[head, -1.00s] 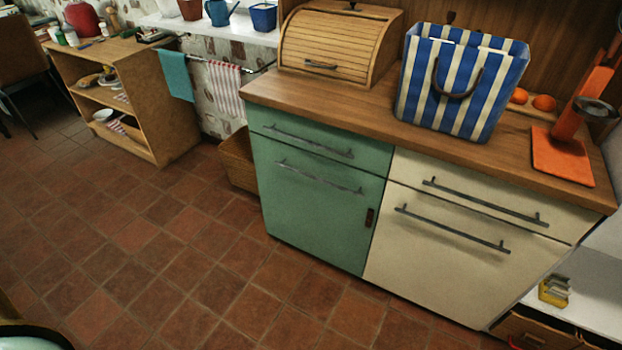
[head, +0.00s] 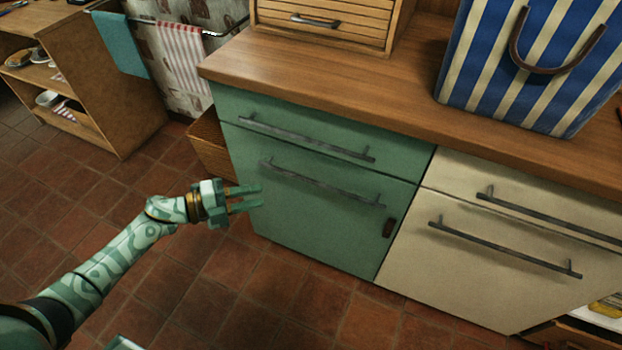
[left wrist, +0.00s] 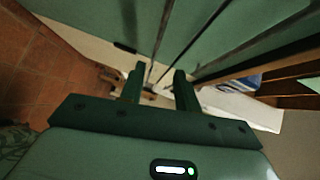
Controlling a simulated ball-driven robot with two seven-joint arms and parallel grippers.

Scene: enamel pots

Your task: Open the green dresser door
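The green dresser door (head: 300,215) is the lower green front, under a green drawer front (head: 300,128). It looks shut. A long grey bar handle (head: 322,182) runs along its upper part, and a small dark brown piece (head: 388,228) sits near its right edge. My left gripper (head: 260,196) is in front of the door's left part, a little below the handle's left end. Its two fingers are apart and nothing shows between them. The left wrist view also shows the open fingers (left wrist: 159,72) near green fronts and dark bars. My right gripper is not in view.
A cream cabinet (head: 480,255) with bar handles adjoins on the right. The wooden worktop (head: 370,105) carries a striped bag (head: 530,70) and a roll-top box (head: 325,22). A wooden crate (head: 207,145) stands left of the dresser. The tiled floor in front is clear.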

